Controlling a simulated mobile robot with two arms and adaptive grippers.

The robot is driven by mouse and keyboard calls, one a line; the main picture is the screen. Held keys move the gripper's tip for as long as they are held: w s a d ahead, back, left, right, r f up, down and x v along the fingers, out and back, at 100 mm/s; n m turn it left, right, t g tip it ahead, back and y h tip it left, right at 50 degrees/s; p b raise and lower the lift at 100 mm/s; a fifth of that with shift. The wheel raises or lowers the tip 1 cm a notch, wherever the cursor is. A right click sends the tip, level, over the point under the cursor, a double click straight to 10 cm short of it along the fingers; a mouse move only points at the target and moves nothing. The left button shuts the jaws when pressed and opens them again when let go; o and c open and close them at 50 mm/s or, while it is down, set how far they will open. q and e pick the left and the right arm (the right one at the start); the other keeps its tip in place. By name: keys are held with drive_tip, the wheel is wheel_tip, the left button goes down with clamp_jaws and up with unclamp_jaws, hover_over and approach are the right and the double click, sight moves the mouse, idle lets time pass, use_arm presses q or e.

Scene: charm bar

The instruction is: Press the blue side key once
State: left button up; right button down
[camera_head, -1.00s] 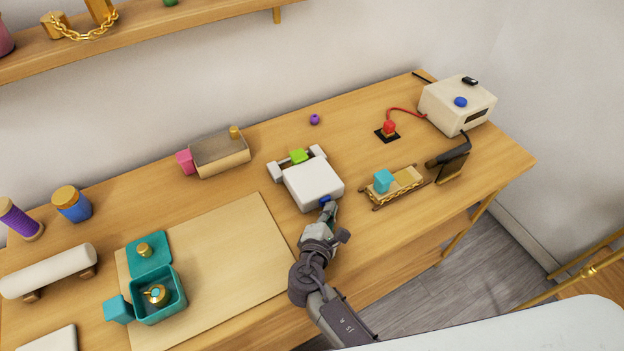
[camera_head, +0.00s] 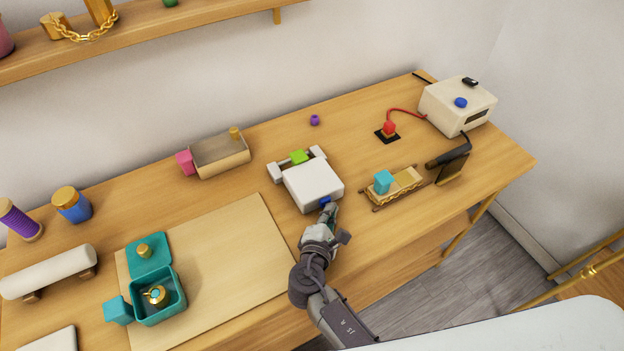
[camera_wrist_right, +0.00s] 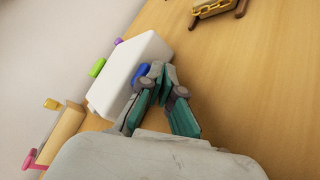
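The blue side key (camera_head: 325,201) sits on the front side of a white box (camera_head: 312,183) near the middle of the table. It also shows in the right wrist view (camera_wrist_right: 140,76), on the near face of the white box (camera_wrist_right: 130,75). My right gripper (camera_head: 329,212) is at the key, its fingertips right beside it. In the right wrist view the right gripper (camera_wrist_right: 157,71) looks shut and empty, fingertips together, partly covering the key. I cannot tell whether they touch it. My left gripper is not in view.
A green block (camera_head: 299,156) stands behind the white box between two pale posts. A tan mat (camera_head: 220,250) and an open teal box (camera_head: 174,300) lie left. Bare table surrounds the white box.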

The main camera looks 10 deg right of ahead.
drive_tip(key=shift+s+d, duration=0.15)
drive_tip(key=shift+s, duration=0.45)
drive_tip(key=shift+s+d+p, duration=0.25)
drive_tip(key=shift+s+p, duration=0.1)
drive_tip(key=shift+s, duration=0.15)
drive_tip(key=shift+s+d+p, duration=0.15)
drive_tip(key=shift+s+d, duration=0.15)
drive_tip(key=shift+s, duration=0.5)
drive_tip(key=shift+s+d+p, duration=0.1)
drive_tip(key=shift+s+d, duration=0.15)
drive_tip(key=shift+s, duration=0.5)
drive_tip(key=shift+s+d+p, duration=0.15)
drive_tip(key=shift+s+d, duration=0.15)
drive_tip(key=shift+s, duration=0.5)
drive_tip(key=shift+a+f, duration=0.1)
drive_tip(key=shift+f, duration=0.05)
